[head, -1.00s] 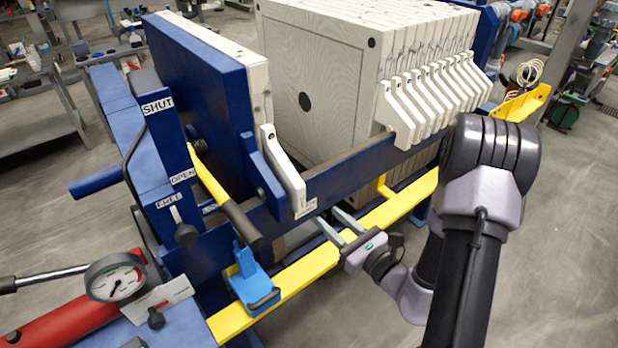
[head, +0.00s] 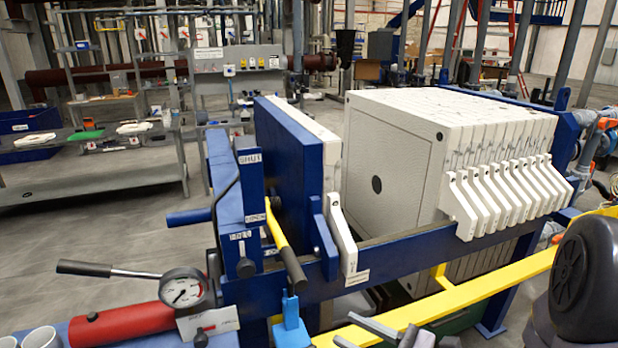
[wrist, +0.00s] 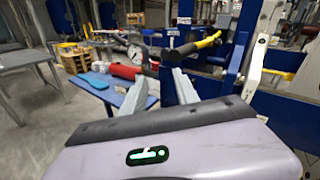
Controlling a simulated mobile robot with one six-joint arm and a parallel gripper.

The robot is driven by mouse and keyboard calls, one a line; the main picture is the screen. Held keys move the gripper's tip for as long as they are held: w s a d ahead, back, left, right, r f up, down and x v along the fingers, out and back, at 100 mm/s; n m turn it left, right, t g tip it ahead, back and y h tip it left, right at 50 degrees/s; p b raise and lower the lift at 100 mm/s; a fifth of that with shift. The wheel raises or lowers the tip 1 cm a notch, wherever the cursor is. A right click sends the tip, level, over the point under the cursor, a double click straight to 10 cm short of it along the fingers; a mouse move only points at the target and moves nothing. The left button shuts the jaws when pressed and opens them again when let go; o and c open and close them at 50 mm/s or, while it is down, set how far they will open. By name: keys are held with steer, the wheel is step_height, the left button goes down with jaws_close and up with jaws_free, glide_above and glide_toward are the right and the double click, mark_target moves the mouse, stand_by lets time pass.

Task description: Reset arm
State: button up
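My gripper (head: 345,330) is at the bottom edge of the head view, in front of the yellow rail (head: 480,285) of the filter press. Its two grey fingers are spread with nothing between them, as the wrist view (wrist: 161,88) shows. The rest of my arm is largely cut off at the lower right. The press's yellow lever with a black grip (head: 286,250) is up and to the left of the fingers. A white plate handle (head: 343,235) stands above them. No contact with the press is visible.
A blue tool (head: 291,318) stands left of my fingers. A pressure gauge (head: 182,288) and red cylinder (head: 122,325) are at the lower left. The white plate stack (head: 420,150) fills the middle right. Open floor (head: 110,235) lies left of the press.

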steer(key=s+a+n+g+h+b, duration=0.1)
steer(key=s+a+n+g, duration=0.3)
steer(key=s+n+g, duration=0.15)
steer(key=s+a+n+g+h, duration=0.1)
steer(key=s+a+n+g, duration=0.35)
steer(key=s, duration=0.25)
steer(key=s+d+n+t+h+b, duration=0.1)
steer(key=s+d+n+t+h, duration=0.1)
steer(key=s+d+n+h, duration=0.35)
steer(key=w+d+r+n+t+h, duration=0.1)
steer(key=d+r+n+t+h, duration=0.2)
steer(key=d+h, duration=0.1)
steer(key=shift+w+d+r+b, duration=0.35)
steer(key=shift+d+r+b, duration=0.05)
